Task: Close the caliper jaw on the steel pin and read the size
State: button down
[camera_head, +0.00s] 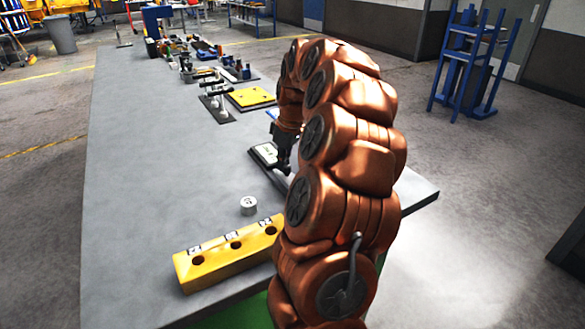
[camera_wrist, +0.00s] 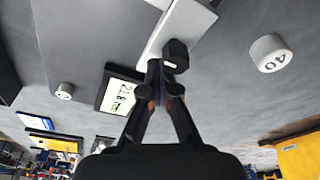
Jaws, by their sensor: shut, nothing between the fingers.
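The caliper lies on the grey bench, with its display (camera_head: 266,154) partly behind my arm in the head view. In the wrist view the display (camera_wrist: 119,94) is tilted and seems to read 21.8 mm. A pale bar (camera_wrist: 185,28) with a dark knob (camera_wrist: 175,55) lies beside it. My gripper (camera_wrist: 164,85) is shut and empty, its fingertips close to the knob; contact cannot be told. A pale metal cylinder (camera_head: 248,205) stands apart near the yellow block; in the wrist view it (camera_wrist: 269,53) bears a marking like 40. I cannot make out a pin between the jaws.
A yellow block with holes (camera_head: 230,252) lies at the near bench edge. Another small cylinder (camera_wrist: 64,91) stands beyond the display. A yellow plate (camera_head: 250,97) and several tools crowd the far bench. The bench's left side is clear.

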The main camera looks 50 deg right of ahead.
notch_tip(320, 180, up, 7)
jog(key=p, duration=0.1)
jog(key=shift+p, duration=0.4)
dwell(0.4)
dwell(0.4)
jog(key=s+a+r+g+p, duration=0.1)
jog(key=s+a, duration=0.2)
jog(key=a, duration=1)
jog(key=s+a+r+g+p, duration=0.1)
jog(key=s+a, duration=0.1)
jog(key=a, duration=1)
jog(key=s+a+f, duration=0.2)
jog(key=s+a, duration=0.1)
jog(key=s, duration=0.4)
jog(key=s+a+f+m+g+p, duration=0.1)
jog(key=s+a+f, duration=0.1)
jog(key=s+a, duration=0.2)
jog(key=s+a+f+m+g, duration=0.1)
jog(key=s+a, duration=0.3)
jog(key=s, duration=0.6)
jog(key=shift+f, duration=0.7)
jog(key=shift+s, duration=0.1)
